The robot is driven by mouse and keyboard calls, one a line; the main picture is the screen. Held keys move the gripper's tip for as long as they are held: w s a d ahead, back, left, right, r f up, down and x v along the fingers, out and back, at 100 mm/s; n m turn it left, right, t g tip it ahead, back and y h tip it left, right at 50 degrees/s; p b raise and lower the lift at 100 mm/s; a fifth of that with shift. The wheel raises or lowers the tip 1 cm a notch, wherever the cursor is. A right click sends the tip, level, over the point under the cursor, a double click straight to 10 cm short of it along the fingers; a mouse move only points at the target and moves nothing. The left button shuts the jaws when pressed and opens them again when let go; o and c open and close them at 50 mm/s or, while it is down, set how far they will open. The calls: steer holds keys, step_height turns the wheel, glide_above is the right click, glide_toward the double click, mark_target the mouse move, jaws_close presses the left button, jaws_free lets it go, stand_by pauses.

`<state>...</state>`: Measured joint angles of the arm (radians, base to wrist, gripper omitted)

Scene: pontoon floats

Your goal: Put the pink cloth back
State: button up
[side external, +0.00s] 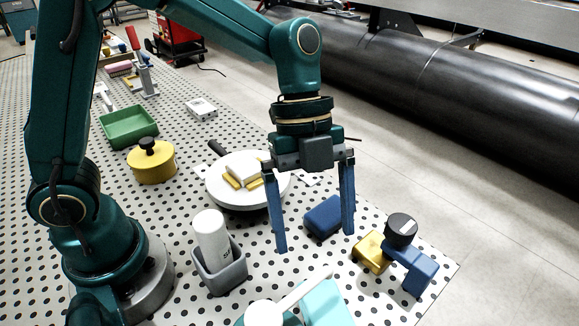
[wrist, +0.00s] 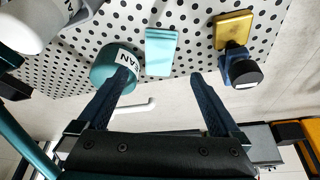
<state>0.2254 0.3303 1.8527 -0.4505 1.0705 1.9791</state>
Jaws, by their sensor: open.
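A small pink thing (side external: 119,67), which may be the pink cloth, lies on the dotted table at the far left of the side view. It is too small and distant there to tell whether it is folded cloth. No pink shows in the wrist view. My gripper (side external: 313,242) is open and empty, pointing down above the near right part of the table, far from the pink thing. In the wrist view its two fingers (wrist: 160,75) are spread apart with nothing between them.
A white bottle (side external: 211,236) stands in a grey holder. A yellow pot (side external: 152,165), green tray (side external: 129,127) and round white plate (side external: 222,194) lie farther left.

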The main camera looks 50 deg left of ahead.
steer(key=s+a+r+n+t+y, duration=0.2)
steer(key=a+n, duration=0.4)
steer(key=n, duration=0.5)
steer(key=s+a+r+n+t+y, duration=0.2)
steer(key=s+a+n+t, duration=0.3)
steer(key=n, duration=0.6)
steer(key=shift+s+a+r, duration=0.15)
steer(key=shift+a+r, duration=0.35)
steer(key=shift+a, duration=0.7)
